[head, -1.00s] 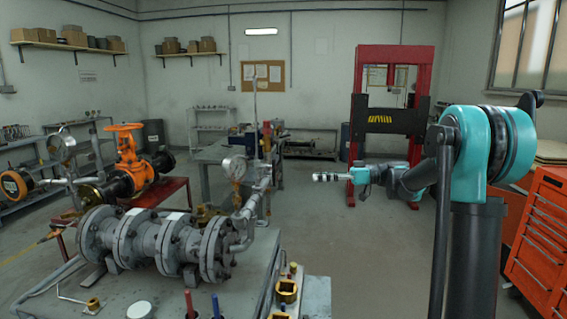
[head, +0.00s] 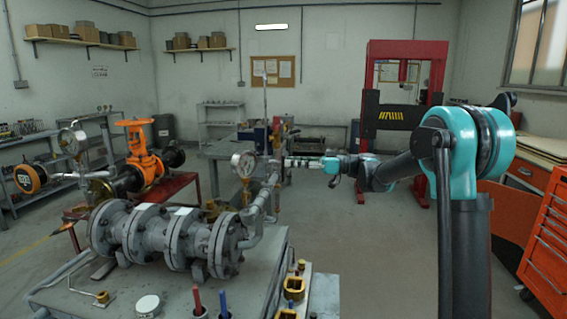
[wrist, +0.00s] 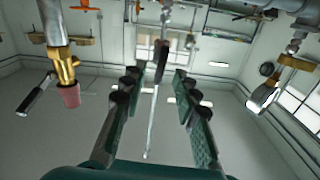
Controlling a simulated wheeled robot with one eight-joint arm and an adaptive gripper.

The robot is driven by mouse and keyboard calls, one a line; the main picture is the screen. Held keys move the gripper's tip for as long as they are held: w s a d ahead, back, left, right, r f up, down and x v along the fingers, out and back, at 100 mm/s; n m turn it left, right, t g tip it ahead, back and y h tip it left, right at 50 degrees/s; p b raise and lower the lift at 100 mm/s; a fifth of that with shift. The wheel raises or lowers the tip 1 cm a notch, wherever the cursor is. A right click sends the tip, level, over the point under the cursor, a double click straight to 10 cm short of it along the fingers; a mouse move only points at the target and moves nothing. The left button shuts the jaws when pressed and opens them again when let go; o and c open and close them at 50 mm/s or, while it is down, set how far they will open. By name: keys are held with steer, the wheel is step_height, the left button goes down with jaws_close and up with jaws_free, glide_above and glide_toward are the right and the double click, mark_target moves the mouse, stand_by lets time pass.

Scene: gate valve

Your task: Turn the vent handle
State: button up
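My gripper (head: 288,162) reaches left from the arm in the head view, its tip close to the pipework right of the pressure gauge (head: 243,164). A brass valve fitting (wrist: 65,68) with a reddish cap is to the left of the fingers there. A dark lever (wrist: 36,96) sticks out beside it, apart from the fingers; it may be the vent handle. A thin grey rod shows in the gap, apparently farther off.
The grey flanged pipe assembly (head: 165,238) lies on the front bench. An orange valve (head: 144,160) stands behind at left. A red press frame (head: 405,75) stands at the back, and an orange tool cabinet (head: 548,240) at right. The middle floor is clear.

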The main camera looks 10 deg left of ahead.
mark_target(283, 161)
steer(key=shift+s+a, duration=0.1)
steer(key=shift+a, duration=1.8)
steer(key=shift+c, duration=0.3)
jaws_close()
